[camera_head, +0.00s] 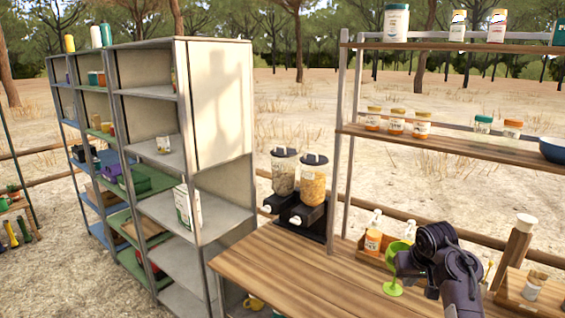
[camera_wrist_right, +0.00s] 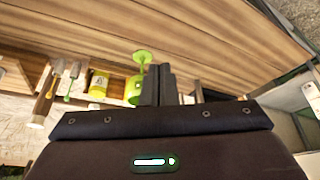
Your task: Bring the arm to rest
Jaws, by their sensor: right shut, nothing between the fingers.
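My right arm comes in at the lower right of the head view, and its dark right gripper (camera_head: 407,268) is over the wooden counter (camera_head: 300,275). In the right wrist view the two dark fingers (camera_wrist_right: 158,84) are together with nothing between them. A green goblet (camera_head: 398,250) stands upright on the counter close to the gripper, partly covered by it in the head view. In the wrist view the goblet (camera_wrist_right: 134,88) shows just left of the fingers; I cannot tell whether they touch. My left gripper is not in view.
Two dispensers (camera_head: 313,185) stand at the counter's back left. A wooden caddy (camera_head: 374,258) with bottles is behind the gripper, and a wooden box (camera_head: 515,300) is to its right. Shelves with jars (camera_head: 395,122) rise behind. The counter's left front is clear; a metal rack (camera_head: 215,120) stands left.

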